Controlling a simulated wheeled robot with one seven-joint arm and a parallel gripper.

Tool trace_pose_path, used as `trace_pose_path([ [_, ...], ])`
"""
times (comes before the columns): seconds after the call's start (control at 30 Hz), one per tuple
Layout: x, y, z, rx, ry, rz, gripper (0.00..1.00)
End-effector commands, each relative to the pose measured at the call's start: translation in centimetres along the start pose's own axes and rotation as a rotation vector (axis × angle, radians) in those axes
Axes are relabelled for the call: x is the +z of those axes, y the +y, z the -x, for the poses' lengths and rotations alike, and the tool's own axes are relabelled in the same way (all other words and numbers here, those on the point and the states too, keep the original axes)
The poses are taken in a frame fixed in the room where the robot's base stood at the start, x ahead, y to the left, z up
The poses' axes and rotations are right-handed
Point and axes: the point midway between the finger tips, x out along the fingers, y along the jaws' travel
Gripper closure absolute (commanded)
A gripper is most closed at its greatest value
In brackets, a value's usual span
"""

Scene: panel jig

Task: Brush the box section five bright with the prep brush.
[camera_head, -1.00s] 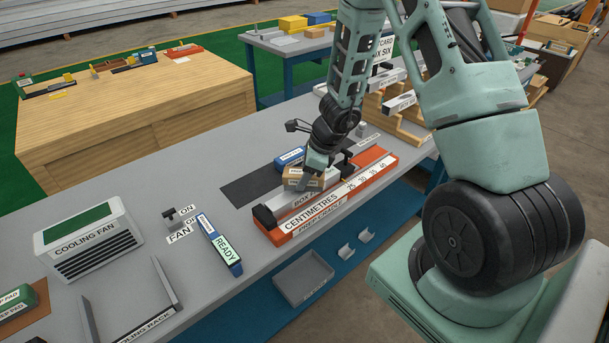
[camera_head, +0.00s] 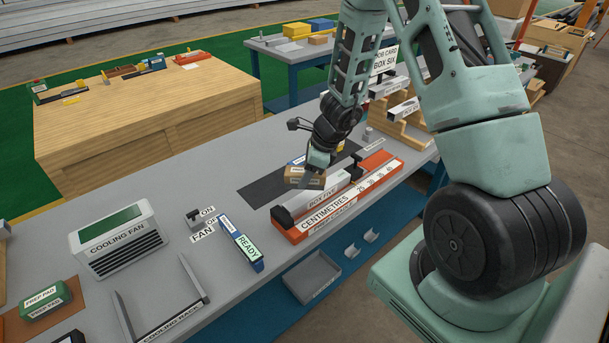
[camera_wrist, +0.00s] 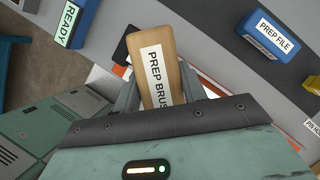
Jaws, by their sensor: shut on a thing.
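My gripper (camera_head: 314,172) is shut on the prep brush (camera_head: 300,179), a tan block. In the wrist view the brush (camera_wrist: 158,65) sits between the two fingers with its label up. Box section five (camera_head: 325,199) is a grey bar lying in the orange jig (camera_head: 304,235) marked in centimetres. In the head view the brush shows at the back side of the bar, toward the dark mat. I cannot tell whether it touches the bar; its underside is hidden. The bar's far end is partly hidden by the jig's dark clamp.
The blue prep file (camera_wrist: 262,42) lies close behind the brush. The dark mat (camera_head: 262,190) is mostly bare. The fan switch (camera_head: 197,217), READY block (camera_head: 242,250) and cooling fan (camera_head: 118,240) stand left on the bench. A wooden rack (camera_head: 402,126) holds bars at right.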

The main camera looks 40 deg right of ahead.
Motion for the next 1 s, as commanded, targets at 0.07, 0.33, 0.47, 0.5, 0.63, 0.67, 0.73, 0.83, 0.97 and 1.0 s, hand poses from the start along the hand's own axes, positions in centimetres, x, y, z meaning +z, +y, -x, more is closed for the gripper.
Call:
trace_pose_path([
  [0.07, 0.4, -0.1, 1.2, 0.0, 0.0, 0.002, 0.8],
  [0.33, 1.1, -0.3, 3.3, 0.001, 0.0, 0.004, 0.8],
  [0.47, 1.1, -0.4, 3.6, 0.002, 0.0, 0.006, 0.8],
  [0.5, 1.1, -0.4, 3.6, 0.002, 0.0, 0.006, 0.8],
  [0.63, 1.1, -0.4, 3.5, 0.002, 0.0, 0.006, 0.8],
  [0.67, 1.1, -0.4, 3.5, 0.002, 0.0, 0.006, 0.8],
  [0.73, 1.1, -0.4, 3.5, 0.002, 0.0, 0.006, 0.8],
  [0.83, 1.1, -0.4, 3.5, 0.002, 0.0, 0.006, 0.8],
  [0.97, 1.1, -0.4, 3.5, 0.002, 0.0, 0.006, 0.8],
  [1.0, 1.1, -0.4, 3.5, 0.002, 0.0, 0.007, 0.8],
])
